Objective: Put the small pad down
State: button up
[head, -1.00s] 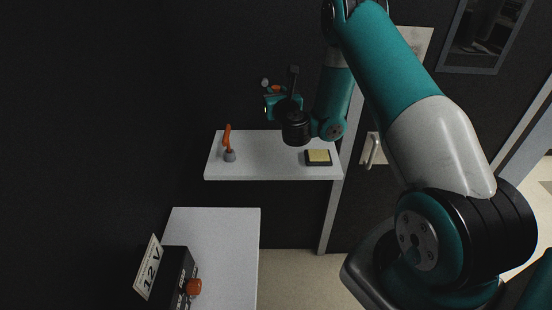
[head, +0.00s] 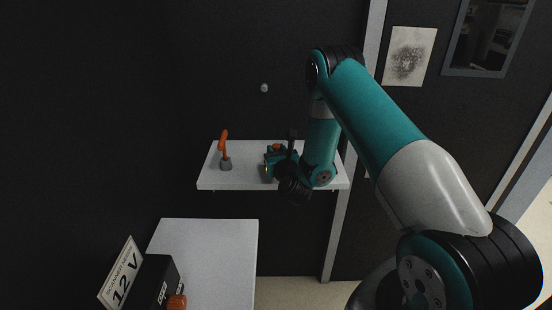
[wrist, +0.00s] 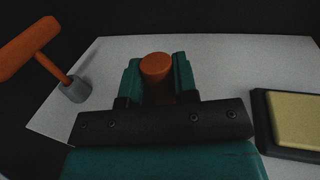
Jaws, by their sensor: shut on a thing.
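My gripper (head: 277,160) is over the middle of the white shelf (head: 240,180). In the wrist view its teal jaws (wrist: 157,80) are shut on an orange round-topped thing (wrist: 157,66). The lower part of that thing is hidden, so I cannot tell whether it is the small pad or whether it touches the shelf. A flat pad with a yellow top (wrist: 295,115) in a black frame lies on the shelf right of my gripper. My arm hides this pad in the head view.
An orange-handled tool with a grey base (head: 225,160) stands on the shelf's left; it also shows in the wrist view (wrist: 72,88). Bare shelf lies between it and my gripper. A lower white table (head: 215,245) carries a black box with a 12 V sign (head: 122,275).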

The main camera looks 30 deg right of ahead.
jog(key=shift+f, duration=0.5)
jog(key=shift+f, duration=0.1)
jog(key=o, duration=0.9)
jog(key=shift+p, duration=0.5)
